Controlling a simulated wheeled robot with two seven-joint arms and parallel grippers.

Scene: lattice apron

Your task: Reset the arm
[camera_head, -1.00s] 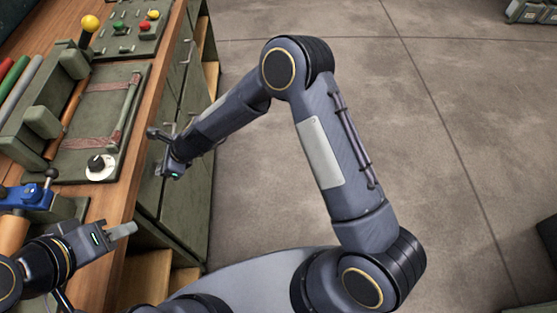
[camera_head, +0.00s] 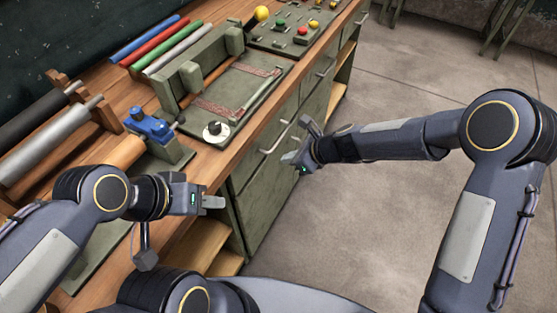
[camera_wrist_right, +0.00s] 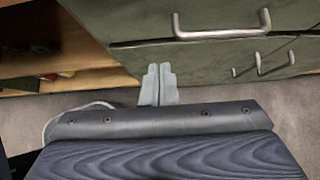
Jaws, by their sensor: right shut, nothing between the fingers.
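My right arm reaches in from the right in the head view. Its gripper (camera_head: 305,146) is in front of the green cabinet's drawers, off the bench top and touching nothing that I can make out. In the right wrist view its two grey fingers (camera_wrist_right: 158,84) lie together, shut and empty, with drawer handles beyond. My left gripper (camera_head: 213,202) is at the bench's front edge in the head view, with its fingers pointing right. I cannot tell from this angle whether its fingers are apart, and I see nothing held in it.
The wooden bench (camera_head: 222,155) carries a blue clamp (camera_head: 148,125), a green tray with a white dial (camera_head: 216,133), coloured rods (camera_head: 153,42) and a button panel (camera_head: 290,35). The green cabinet (camera_head: 262,190) has protruding handles (camera_head: 276,137).

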